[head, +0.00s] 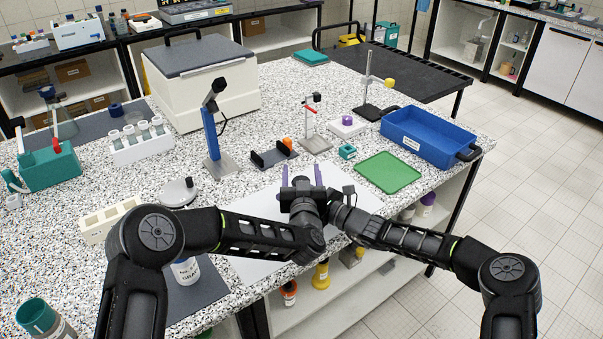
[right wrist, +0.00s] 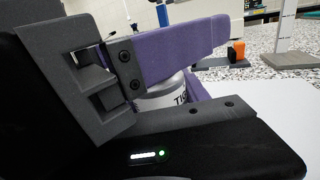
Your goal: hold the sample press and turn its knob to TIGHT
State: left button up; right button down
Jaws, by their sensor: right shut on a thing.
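The sample press (right wrist: 165,97) shows in the right wrist view as a pale grey round body with dark lettering, of which "TIG" can be read. Purple fingers cover much of it, and I cannot see which way the knob points. My right gripper (right wrist: 207,65) is shut on the press. In the head view the right gripper is mostly hidden beside the left wrist. My left gripper (head: 302,175) is over the white sheet, its two purple fingers apart and pointing away.
A white sheet (head: 250,205) lies under the grippers. Beyond stand a black holder with an orange knob (head: 287,144), a blue column stand (head: 211,135) and a red-clamped stand (head: 312,125). A green mat (head: 388,172) and blue tray (head: 428,138) lie right.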

pick_arm(q)
jog(key=s, duration=1.2)
jog(key=shift+d, duration=0.2)
dwell(0.4)
